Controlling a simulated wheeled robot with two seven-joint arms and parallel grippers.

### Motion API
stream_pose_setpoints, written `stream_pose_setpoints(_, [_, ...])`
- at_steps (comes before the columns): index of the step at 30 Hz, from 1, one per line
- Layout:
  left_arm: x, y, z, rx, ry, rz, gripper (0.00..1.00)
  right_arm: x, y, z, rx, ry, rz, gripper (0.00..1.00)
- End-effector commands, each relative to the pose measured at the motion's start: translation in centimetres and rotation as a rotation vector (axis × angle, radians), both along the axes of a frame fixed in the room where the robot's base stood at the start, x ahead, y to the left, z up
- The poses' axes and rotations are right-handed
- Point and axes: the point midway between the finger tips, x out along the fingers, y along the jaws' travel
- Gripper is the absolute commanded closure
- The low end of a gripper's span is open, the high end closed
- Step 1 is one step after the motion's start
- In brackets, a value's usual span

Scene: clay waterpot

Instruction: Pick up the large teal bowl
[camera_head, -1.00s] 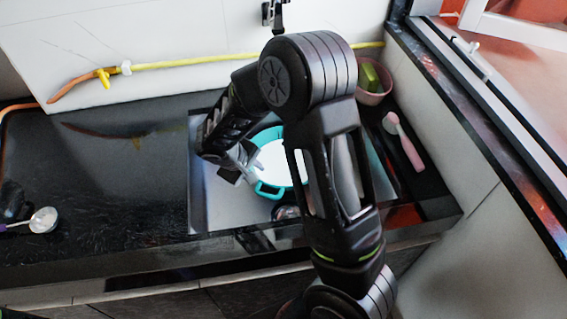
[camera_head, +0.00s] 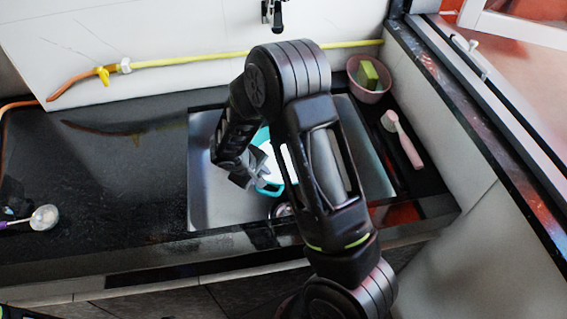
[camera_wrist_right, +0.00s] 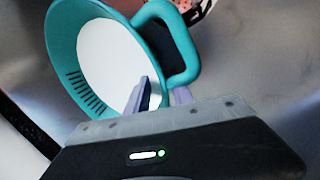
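The large teal bowl (camera_head: 264,137) sits in the metal sink, partly hidden by my right arm in the head view. In the right wrist view the bowl (camera_wrist_right: 62,45) shows its white inside, slots in its wall and a looped teal handle (camera_wrist_right: 183,45). My right gripper (camera_head: 246,180) is at the bowl's handle side. In the right wrist view its fingers (camera_wrist_right: 162,96) stand apart, one in front of the white inside and one by the handle's near end. Firm contact cannot be told. My left gripper is not in view.
A pink bowl with a green block (camera_head: 368,74) stands at the back right corner, near a pink-handled brush (camera_head: 404,138). A ladle (camera_head: 43,218) lies far left. A yellow hose (camera_head: 200,60) runs along the wall. The dark counter (camera_head: 110,190) left of the sink is mostly clear.

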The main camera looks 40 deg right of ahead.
Motion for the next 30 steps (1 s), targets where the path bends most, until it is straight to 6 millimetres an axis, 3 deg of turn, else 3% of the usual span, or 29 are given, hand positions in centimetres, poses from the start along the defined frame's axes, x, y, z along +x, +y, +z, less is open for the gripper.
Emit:
stream_pose_setpoints(5, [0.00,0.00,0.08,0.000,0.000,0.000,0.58,0.18,-0.74,-1.49,-0.001,-0.001,-0.001,0.72])
stream_pose_setpoints(22, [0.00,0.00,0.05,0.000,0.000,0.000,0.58,0.21,-0.75,-1.50,0.000,-0.001,0.000,0.72])
stream_pose_setpoints(30, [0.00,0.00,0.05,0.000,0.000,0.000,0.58,0.20,-0.74,-1.49,0.000,-0.001,0.000,0.92])
